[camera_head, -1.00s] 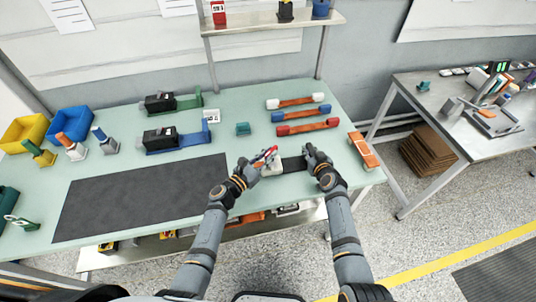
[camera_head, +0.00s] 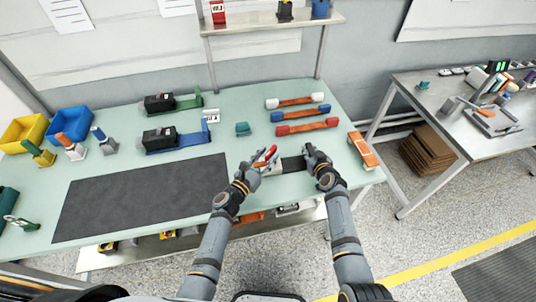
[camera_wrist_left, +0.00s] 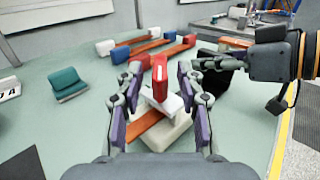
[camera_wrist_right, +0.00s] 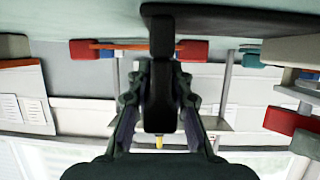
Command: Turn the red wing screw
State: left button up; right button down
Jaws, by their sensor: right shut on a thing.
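The red wing screw (camera_wrist_left: 160,78) stands upright on a white block (camera_wrist_left: 160,132) with an orange-brown strip (camera_wrist_left: 150,122) in the left wrist view. It also shows in the head view (camera_head: 271,153), partly behind my left gripper (camera_head: 262,166). In the left wrist view my left gripper (camera_wrist_left: 158,108) is open. Its two fingers stand on either side of the screw, with gaps showing. My right gripper (camera_head: 313,161) is shut on a black piece (camera_wrist_right: 160,95), which runs between its fingers in the right wrist view. The black piece joins the right side of the white block's area.
Copper bars with white, blue and red ends (camera_head: 308,127) lie behind the grippers. A teal block (camera_head: 242,129) stands to their left and an orange piece (camera_head: 363,151) to their right. A dark mat (camera_head: 140,196) covers the left front of the table. Green and blue holders with black units stand behind it.

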pick_arm(q)
jog(key=v, duration=1.1)
jog(key=shift+r, duration=0.1)
